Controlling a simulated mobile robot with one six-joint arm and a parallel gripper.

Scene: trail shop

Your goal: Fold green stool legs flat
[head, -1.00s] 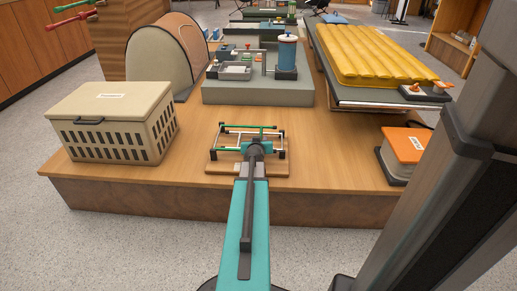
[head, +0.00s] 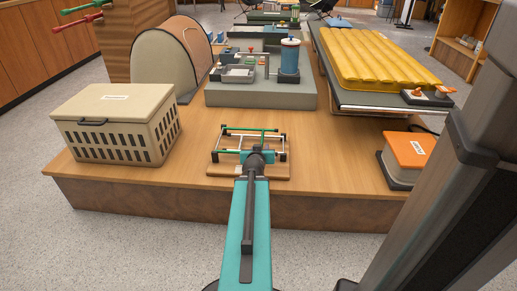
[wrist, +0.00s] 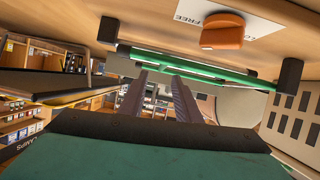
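The green stool (head: 230,151) is a low frame of green bars, pale rails and dark end caps. It sits on a small wooden board (head: 222,171) near the table's front edge. In the wrist view a green bar (wrist: 215,70) runs between two dark caps. An orange knob (wrist: 222,30) shows beside a white card reading "FREE". My gripper (head: 256,151) is at the near side of the stool and hides part of it. In the wrist view its two fingers (wrist: 158,78) are apart, with an empty gap between them. Their tips are close to the green bar; contact is unclear.
A beige slatted crate (head: 115,122) stands at left on the wooden table (head: 330,165). An orange-lidded box (head: 408,150) sits at right. A grey platform (head: 262,94) with a blue canister is behind the stool. A yellow mat (head: 370,58) lies back right.

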